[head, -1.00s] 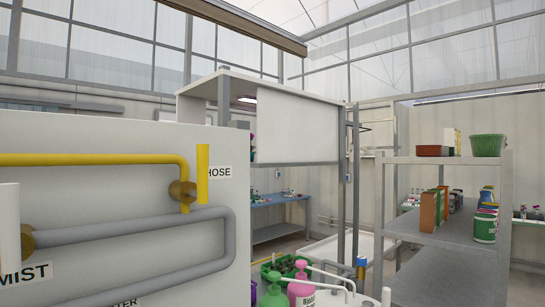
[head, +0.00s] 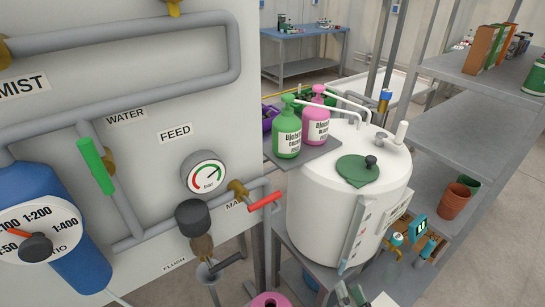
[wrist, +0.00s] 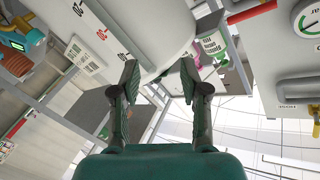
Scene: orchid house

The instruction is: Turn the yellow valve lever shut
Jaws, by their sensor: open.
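The yellow valve lever is out of the head view now. Only the short end of the yellow pipe (head: 174,7) shows at the top edge, where it meets the grey pipe (head: 190,85). My gripper (wrist: 159,75) is open and empty in the wrist view. Its two dark fingers are apart, with the white tank (wrist: 150,25) beyond them. I cannot tell how far it is from the yellow lever.
The white panel carries a green lever (head: 96,166), a red lever (head: 265,201), a gauge (head: 204,174) and a blue doser (head: 45,225). The tank (head: 335,205) stands to its right, beside green (head: 287,135) and pink (head: 318,122) pump bottles. Shelving (head: 475,135) is at right.

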